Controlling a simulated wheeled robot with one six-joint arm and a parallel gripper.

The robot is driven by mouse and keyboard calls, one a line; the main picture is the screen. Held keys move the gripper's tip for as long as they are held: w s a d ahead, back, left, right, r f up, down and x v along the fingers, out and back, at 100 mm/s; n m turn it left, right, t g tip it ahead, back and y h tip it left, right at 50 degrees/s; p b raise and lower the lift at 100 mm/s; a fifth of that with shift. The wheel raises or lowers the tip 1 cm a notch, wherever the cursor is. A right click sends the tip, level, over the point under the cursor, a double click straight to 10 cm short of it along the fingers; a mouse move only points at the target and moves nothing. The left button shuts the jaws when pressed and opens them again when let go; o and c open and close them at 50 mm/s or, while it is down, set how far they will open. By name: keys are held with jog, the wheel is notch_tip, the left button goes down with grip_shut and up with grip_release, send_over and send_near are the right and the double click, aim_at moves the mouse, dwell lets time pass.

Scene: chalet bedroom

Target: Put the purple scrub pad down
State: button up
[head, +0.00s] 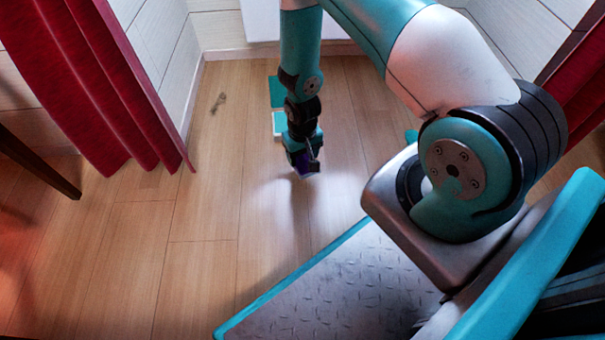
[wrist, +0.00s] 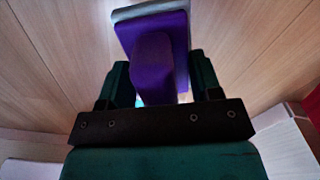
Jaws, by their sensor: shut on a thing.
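The purple scrub pad (wrist: 175,32) is between the two fingers of my gripper (wrist: 158,72) in the wrist view. It has a purple block-like grip and a pale grey layer at its far edge. My gripper is shut on it. In the head view my gripper (head: 306,164) points down over the wooden floor, and only a small purple part of the pad (head: 299,161) shows beside the dark fingers. A soft shadow lies on the floor around it. I cannot tell how far the pad is from the floor.
Wooden floor (head: 205,215) is clear to the left and in front of my gripper. Teal and white flat items (head: 277,92) lie behind my arm, partly hidden. A small dark thing or mark (head: 218,102) is near the left wall. A red curtain (head: 95,90) hangs at left.

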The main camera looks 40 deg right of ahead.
aim_at(302, 167)
notch_tip(302, 167, down, 6)
jog(key=b, duration=0.3)
jog(key=shift+r, duration=0.1)
jog(key=o, duration=1)
